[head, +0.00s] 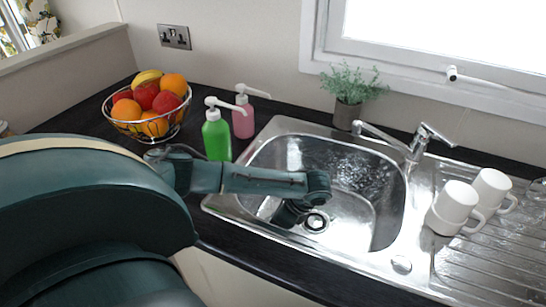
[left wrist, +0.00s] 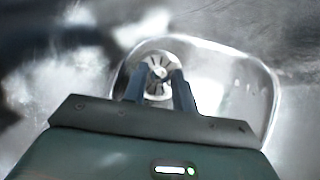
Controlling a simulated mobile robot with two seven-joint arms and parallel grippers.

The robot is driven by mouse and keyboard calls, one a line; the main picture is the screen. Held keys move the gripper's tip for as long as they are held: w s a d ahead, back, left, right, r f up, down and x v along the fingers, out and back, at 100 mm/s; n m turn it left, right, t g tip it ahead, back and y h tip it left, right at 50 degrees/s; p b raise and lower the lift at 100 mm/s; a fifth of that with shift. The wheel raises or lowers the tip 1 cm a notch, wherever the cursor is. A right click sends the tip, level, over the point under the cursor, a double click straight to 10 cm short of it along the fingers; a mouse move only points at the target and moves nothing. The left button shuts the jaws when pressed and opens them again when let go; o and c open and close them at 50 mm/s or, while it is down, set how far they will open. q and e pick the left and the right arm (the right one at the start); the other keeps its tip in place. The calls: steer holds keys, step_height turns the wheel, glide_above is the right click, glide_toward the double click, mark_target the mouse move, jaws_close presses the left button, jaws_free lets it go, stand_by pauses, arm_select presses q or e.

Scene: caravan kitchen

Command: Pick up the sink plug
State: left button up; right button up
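The sink plug (head: 316,222), a small round metal piece with a dark ring, sits at the drain in the floor of the steel sink (head: 370,215). In the left wrist view the plug (left wrist: 158,66) shows as a slotted metal disc with a raised centre knob. My left arm reaches over the sink's left rim, and my left gripper (head: 302,214) points down close beside the plug. In the left wrist view my left gripper (left wrist: 157,82) is open, with one finger on each side of the knob. Contact with the plug cannot be told. My right gripper is not in view.
A green soap bottle (head: 216,136) and a pink bottle (head: 243,118) stand left of the sink, near a fruit basket (head: 135,125). A tap (head: 415,145) and potted plant (head: 348,112) stand behind. White mugs (head: 455,207) stand on the drainer (head: 490,262).

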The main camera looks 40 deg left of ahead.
arm_select(q)
jaws_close()
